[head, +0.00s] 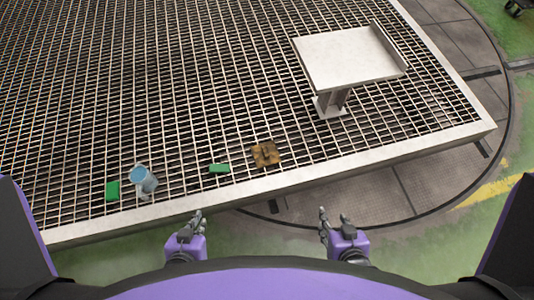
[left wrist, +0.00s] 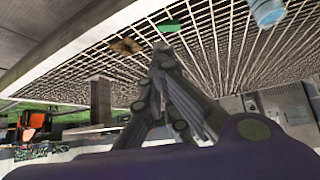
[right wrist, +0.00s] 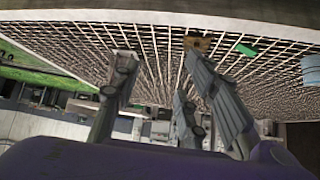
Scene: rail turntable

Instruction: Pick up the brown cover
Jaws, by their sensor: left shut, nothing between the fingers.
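The brown cover (head: 265,153) lies flat on the metal grating, close to its near edge, with a raised part on top. It also shows small in the left wrist view (left wrist: 126,46) and in the right wrist view (right wrist: 197,43), partly behind a fingertip there. My left gripper (head: 197,215) is shut and empty, in front of the grating's near edge and left of the cover. My right gripper (head: 333,216) is open and empty, in front of the edge and right of the cover. Neither gripper touches the cover.
A green block (head: 219,168) lies left of the cover. Further left are a blue-grey cup-like container (head: 144,180) and another green block (head: 112,190). A pale pedestal table (head: 345,60) stands at the back right. A pale raised border (head: 330,164) edges the grating (head: 180,90).

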